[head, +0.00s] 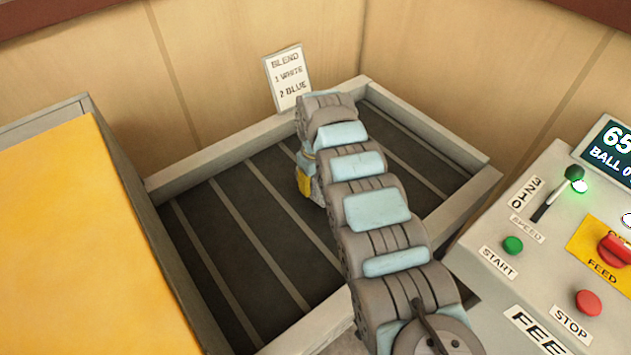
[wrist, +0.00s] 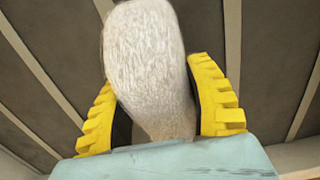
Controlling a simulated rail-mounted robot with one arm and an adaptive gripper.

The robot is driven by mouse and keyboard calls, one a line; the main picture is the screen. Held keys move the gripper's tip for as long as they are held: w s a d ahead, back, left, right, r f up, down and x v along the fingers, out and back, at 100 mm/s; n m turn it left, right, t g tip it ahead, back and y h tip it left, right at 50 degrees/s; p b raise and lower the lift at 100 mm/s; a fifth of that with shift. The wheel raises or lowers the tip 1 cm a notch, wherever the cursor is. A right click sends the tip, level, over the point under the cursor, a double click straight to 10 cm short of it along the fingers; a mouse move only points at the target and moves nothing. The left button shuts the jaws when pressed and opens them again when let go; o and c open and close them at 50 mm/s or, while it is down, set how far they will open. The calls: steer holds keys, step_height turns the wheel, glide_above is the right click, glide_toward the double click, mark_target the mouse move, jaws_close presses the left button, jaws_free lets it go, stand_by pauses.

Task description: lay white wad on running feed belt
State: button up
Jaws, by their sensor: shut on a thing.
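A pale, fibrous white wad (wrist: 145,55) is held between the yellow fingers of my gripper (wrist: 155,85) in the wrist view. My gripper also shows in the head view (head: 304,183), over the feed belt (head: 240,245). The belt is dark with light cross slats and lies inside a pale frame. The wad is hidden in the head view behind my arm and gripper. In the wrist view the belt fills the background behind the wad; I cannot tell whether the wad touches it.
A sign (head: 288,78) reading "BLEND 1 WHITE 2 BLUE" stands at the belt's back edge. A control panel (head: 540,260) with a speed lever (head: 558,193), start and stop buttons and a display is at right. A yellow-topped block (head: 80,240) is at left. The frame rim (head: 430,135) surrounds the belt.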

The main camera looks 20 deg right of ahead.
steer(key=shift+f, duration=0.15)
steer(key=o, duration=1.2)
steer(key=shift+r+b, duration=0.3)
steer(key=shift+r, duration=0.3)
step_height(320, 180, up, 12)
steer(key=shift+p, duration=1.25)
